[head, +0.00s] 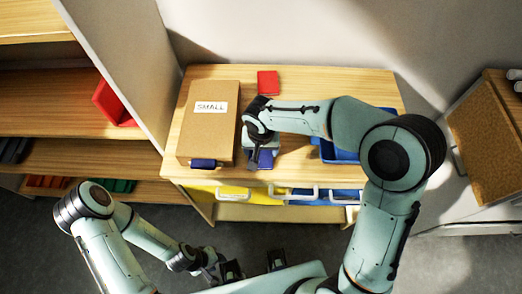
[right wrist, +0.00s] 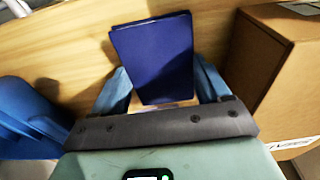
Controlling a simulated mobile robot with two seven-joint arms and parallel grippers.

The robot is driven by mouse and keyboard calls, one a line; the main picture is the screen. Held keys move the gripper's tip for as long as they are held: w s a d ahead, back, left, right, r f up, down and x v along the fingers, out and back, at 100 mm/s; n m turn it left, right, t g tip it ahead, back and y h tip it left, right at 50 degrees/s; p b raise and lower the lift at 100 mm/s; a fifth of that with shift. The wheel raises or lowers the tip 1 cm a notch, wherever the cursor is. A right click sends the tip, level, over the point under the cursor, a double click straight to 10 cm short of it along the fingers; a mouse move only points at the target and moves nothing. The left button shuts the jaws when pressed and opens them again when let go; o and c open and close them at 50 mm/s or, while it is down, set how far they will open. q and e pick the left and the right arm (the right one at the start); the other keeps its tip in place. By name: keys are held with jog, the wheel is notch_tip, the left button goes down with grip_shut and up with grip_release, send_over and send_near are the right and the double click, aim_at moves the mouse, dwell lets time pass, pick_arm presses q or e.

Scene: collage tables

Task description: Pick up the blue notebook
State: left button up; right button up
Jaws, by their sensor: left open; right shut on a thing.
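The blue notebook (head: 267,158) is at the front of the wooden table, just right of the cardboard box, partly hidden by my right gripper (head: 256,160). In the right wrist view the dark blue notebook (right wrist: 155,55) lies between the two light blue fingers. My right gripper is shut on it. I cannot tell whether the notebook is clear of the tabletop. My left gripper (head: 218,270) is low in front of the table, open, away from the notebook.
A cardboard box marked SMALL (head: 209,125) stands close left of my right gripper. A red notebook (head: 268,82) lies at the back. A blue bin (head: 333,152) is at the right, partly behind my right arm. Drawers with handles (head: 235,194) line the table front.

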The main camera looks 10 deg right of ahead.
aim_at(261, 152)
jog(key=shift+r, duration=0.1)
pick_arm(q)
jog(key=w+r+p, duration=0.2)
jog(key=r, duration=0.1)
pick_arm(e)
notch_tip(261, 152, up, 20)
pick_arm(q)
jog(key=shift+s, duration=0.1)
dwell(0.3)
